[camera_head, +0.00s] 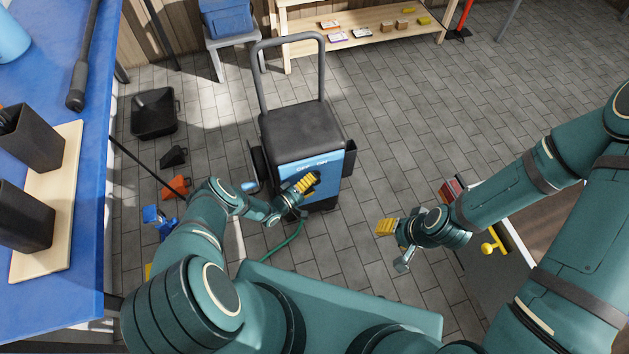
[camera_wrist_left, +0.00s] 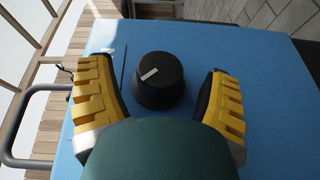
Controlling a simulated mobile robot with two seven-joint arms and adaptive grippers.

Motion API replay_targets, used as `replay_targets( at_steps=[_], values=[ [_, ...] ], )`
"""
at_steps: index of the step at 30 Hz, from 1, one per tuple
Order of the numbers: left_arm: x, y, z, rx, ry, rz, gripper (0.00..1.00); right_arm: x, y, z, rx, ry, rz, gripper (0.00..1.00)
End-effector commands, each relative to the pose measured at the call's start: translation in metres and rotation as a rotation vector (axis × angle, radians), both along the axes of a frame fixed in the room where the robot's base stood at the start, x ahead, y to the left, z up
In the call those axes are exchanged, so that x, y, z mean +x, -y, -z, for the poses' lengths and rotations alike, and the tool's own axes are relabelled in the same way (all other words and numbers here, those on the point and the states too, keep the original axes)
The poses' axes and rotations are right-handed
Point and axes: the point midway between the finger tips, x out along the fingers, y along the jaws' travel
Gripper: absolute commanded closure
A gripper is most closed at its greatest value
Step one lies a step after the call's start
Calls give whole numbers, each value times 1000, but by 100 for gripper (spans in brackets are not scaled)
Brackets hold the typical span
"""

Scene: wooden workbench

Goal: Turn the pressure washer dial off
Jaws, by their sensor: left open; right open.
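The pressure washer (camera_head: 302,131) stands on the paved floor, with a black top, a grey push handle and a blue front panel (camera_head: 324,165) bearing white lettering. In the left wrist view the black dial (camera_wrist_left: 159,80) sits on the blue panel (camera_wrist_left: 262,66), its white pointer mark slanting up to the right. My left gripper (camera_head: 306,183) is at the panel. In the left wrist view its yellow fingers (camera_wrist_left: 160,100) are open, one on each side of the dial, with gaps between. My right gripper (camera_head: 394,243) is open and empty over the floor, right of the washer.
A blue workbench (camera_head: 84,180) with dark containers runs along the left. A black bin (camera_head: 154,113) and small tools lie on the floor beside it. A wooden shelf (camera_head: 365,36) stands behind. A green hose (camera_head: 287,240) lies below the washer. Floor at right rear is clear.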

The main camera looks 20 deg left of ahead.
Motion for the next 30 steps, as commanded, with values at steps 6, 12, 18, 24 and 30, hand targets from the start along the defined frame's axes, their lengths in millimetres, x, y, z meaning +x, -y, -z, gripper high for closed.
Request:
replay_targets(
  at_steps=[6, 12, 18, 24, 30],
  values=[
    [-36, -27, -2, 0, -2, -3, 21, 0, 0, 0, 0, 0, 0, 53],
    [-67, -47, -4, 0, 0, -4, 21, 0, 0, 0, 0, 0, 0, 53],
    [-83, -58, -4, 1, 1, -4, 21, 0, 0, 0, 0, 0, 0, 53],
    [-87, -60, -5, 0, 2, -3, 21, 0, 0, 0, 0, 0, 0, 53],
    [-87, -60, -5, 1, 1, -3, 21, 0, 0, 0, 0, 0, 0, 53]
  ],
)
